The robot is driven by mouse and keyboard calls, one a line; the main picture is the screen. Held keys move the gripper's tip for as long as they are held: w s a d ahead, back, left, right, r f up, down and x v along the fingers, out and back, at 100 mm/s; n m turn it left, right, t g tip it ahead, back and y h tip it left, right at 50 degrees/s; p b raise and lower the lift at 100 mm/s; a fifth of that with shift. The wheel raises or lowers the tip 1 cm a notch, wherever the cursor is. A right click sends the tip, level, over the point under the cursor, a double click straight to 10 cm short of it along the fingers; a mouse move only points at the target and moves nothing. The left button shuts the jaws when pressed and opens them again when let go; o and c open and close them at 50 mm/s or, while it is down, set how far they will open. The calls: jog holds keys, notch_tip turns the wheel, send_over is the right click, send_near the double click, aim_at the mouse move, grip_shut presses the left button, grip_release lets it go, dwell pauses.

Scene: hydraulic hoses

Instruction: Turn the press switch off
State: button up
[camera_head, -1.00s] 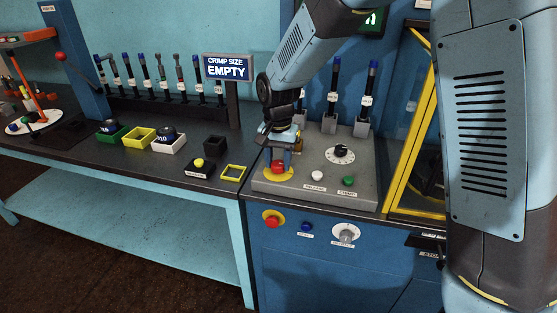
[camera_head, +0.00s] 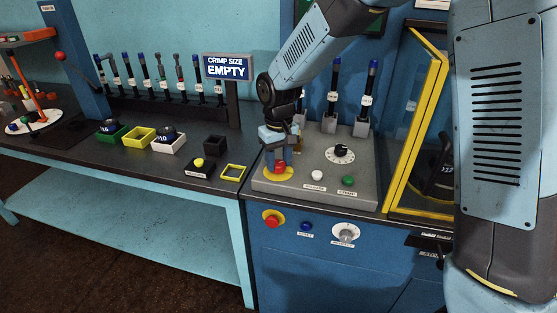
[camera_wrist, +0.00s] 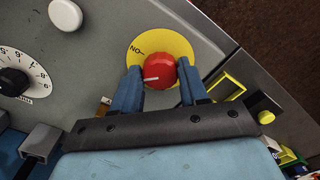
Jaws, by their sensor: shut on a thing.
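The press switch is a red knob (camera_wrist: 159,72) on a yellow round plate (camera_wrist: 180,46), on the left of the grey control panel (camera_head: 262,184). It also shows in the head view as a red knob (camera_head: 279,167). In the wrist view the plate's ON label appears upside down at the knob's upper left. The knob's white line points left and slightly down, away from that label. My gripper (camera_wrist: 160,84) has its two blue fingers on either side of the knob and is shut on it. The plate's lower part is hidden by the fingers.
A white button (camera_head: 316,175), a green button (camera_head: 348,181) and a black dial (camera_head: 341,152) share the panel. Upright hose fittings (camera_head: 334,95) stand behind. A yellow-framed cabinet (camera_head: 412,130) is close on the right. A yellow button box (camera_head: 198,165) lies left.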

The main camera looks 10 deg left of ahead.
aim_at(280, 163)
jog(key=n, duration=0.4)
jog(key=shift+d+n, duration=0.1)
jog(key=shift+n, duration=0.2)
jog(key=shift+w+n, duration=0.1)
jog(key=shift+n, duration=2.2)
jog(key=o, duration=1.1)
jog(key=shift+c, duration=0.2)
notch_tip(280, 163, up, 14)
jog(key=shift+f, duration=0.15)
